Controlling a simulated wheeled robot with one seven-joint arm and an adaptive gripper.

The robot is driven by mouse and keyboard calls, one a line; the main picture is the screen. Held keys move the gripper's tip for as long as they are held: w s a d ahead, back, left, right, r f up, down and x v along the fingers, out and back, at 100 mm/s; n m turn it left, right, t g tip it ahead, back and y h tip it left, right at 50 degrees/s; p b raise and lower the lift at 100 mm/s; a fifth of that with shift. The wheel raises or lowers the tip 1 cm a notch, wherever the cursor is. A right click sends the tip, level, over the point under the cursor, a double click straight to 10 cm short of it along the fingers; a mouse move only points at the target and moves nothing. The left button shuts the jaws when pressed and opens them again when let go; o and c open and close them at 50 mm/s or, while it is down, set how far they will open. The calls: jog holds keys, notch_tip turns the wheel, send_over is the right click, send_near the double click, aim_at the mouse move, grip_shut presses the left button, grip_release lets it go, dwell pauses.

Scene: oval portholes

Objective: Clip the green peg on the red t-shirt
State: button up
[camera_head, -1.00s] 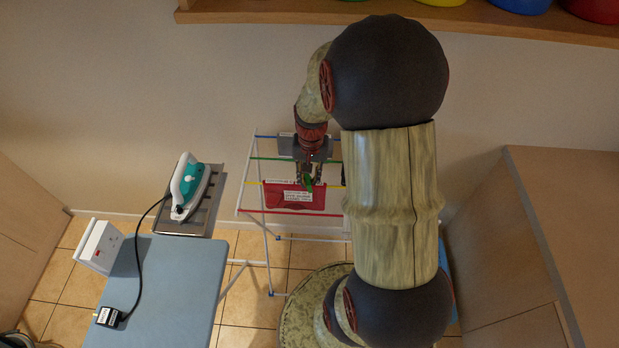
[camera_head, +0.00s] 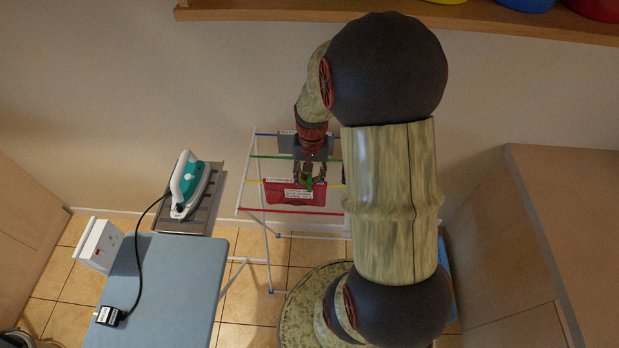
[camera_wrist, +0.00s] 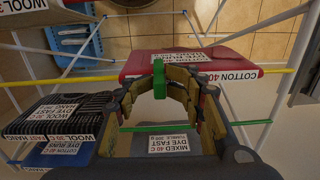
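The red t-shirt (camera_head: 278,193) hangs folded over the yellow line of the drying rack; it also shows in the wrist view (camera_wrist: 210,58), with a "COTTON 40 C" label. The green peg (camera_wrist: 159,80) stands upright in the picture at the near edge of the red t-shirt, overlapping it; how firmly it grips the cloth cannot be seen. In the head view the peg (camera_head: 309,184) is small and partly hidden by the fingers. My gripper (camera_wrist: 163,88) is around the peg, its fingers spread with gaps on both sides.
The drying rack (camera_head: 247,180) has blue, green, yellow and red lines. A dark garment (camera_wrist: 60,118) and a grey one (camera_wrist: 160,146) hang nearby. A blue ironing board (camera_head: 170,285) with an iron (camera_head: 187,185) stands to the left. A wooden cabinet (camera_head: 560,220) stands right.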

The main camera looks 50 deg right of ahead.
aim_at(310, 175)
notch_tip(310, 175, up, 12)
dwell(0.5)
jog(key=shift+d, duration=0.1)
jog(key=s+a+r+n+t+b, duration=0.1)
jog(key=s+a+r+n, duration=0.1)
jog(key=a, duration=0.5)
jog(key=s+a+r+n+t, duration=0.2)
jog(key=s+a+r+n, duration=0.1)
jog(key=a, duration=0.5)
jog(key=s+a+r+n+t+b, duration=0.1)
jog(key=s+a+r+n+t, duration=0.1)
jog(key=a+r+n, duration=0.3)
jog(key=shift+s+a+r+b, duration=0.3)
jog(key=shift+a+r, duration=0.35)
jog(key=shift+a, duration=0.8)
